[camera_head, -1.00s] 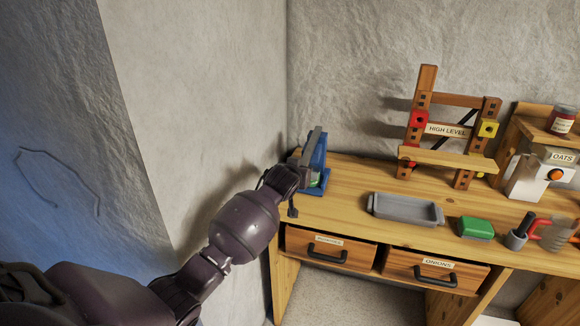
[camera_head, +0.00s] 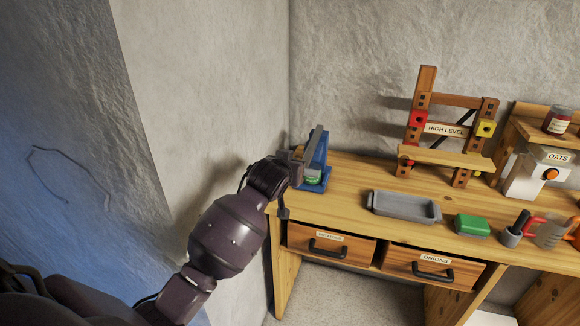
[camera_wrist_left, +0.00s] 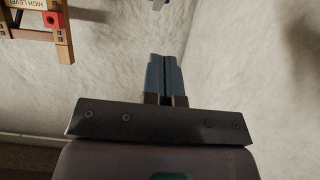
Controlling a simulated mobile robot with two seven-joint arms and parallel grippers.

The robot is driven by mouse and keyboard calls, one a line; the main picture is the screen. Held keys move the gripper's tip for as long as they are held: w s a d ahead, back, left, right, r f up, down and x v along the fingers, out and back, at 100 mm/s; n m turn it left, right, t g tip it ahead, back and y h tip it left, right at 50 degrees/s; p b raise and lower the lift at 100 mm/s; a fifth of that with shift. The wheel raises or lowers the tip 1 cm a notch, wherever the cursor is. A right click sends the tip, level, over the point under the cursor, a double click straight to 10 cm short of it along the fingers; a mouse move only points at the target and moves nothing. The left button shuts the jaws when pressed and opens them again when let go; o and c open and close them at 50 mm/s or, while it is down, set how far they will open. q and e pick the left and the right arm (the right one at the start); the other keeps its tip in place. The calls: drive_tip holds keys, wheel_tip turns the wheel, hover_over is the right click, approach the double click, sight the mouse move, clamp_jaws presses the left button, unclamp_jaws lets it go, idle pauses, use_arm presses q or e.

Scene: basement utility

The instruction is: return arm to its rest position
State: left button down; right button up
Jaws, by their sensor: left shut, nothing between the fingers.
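My left arm comes in from the left in the head view, its purple wrist raised in front of the table's left end. My left gripper shows in the left wrist view (camera_wrist_left: 166,62) with its two blue-grey fingers together, shut and empty. In the head view its hand is largely hidden behind the wrist, close to a blue stand (camera_head: 316,163) with something green at its foot. I cannot tell in the head view whether it touches the stand. My right gripper is in neither view.
The wooden table (camera_head: 350,190) carries a grey tray (camera_head: 403,207), a green block (camera_head: 472,225), a "HIGH LEVEL" rack (camera_head: 447,145) and an oats dispenser (camera_head: 538,175). Two labelled drawers (camera_head: 330,245) are shut. Bare wall (camera_head: 205,100) lies left of the table.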

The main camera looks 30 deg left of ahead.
use_arm(q)
drive_tip(key=shift+s+r, duration=0.1)
drive_tip(key=shift+s, duration=0.15)
idle(0.4)
drive_tip(key=s+d+f+m+t+h, duration=0.3)
drive_tip(key=s+d+f+m, duration=0.25)
drive_tip(key=s+f, duration=0.2)
drive_tip(key=s+d+f+n+g, duration=0.1)
drive_tip(key=s+f+g, duration=0.3)
drive_tip(key=s+f, duration=1.5)
drive_tip(key=s+n+b, duration=0.1)
drive_tip(key=s, duration=0.3)
drive_tip(key=shift+d+f+g, duration=0.2)
drive_tip(key=shift+f+g, duration=0.05)
drive_tip(key=shift+g, duration=0.05)
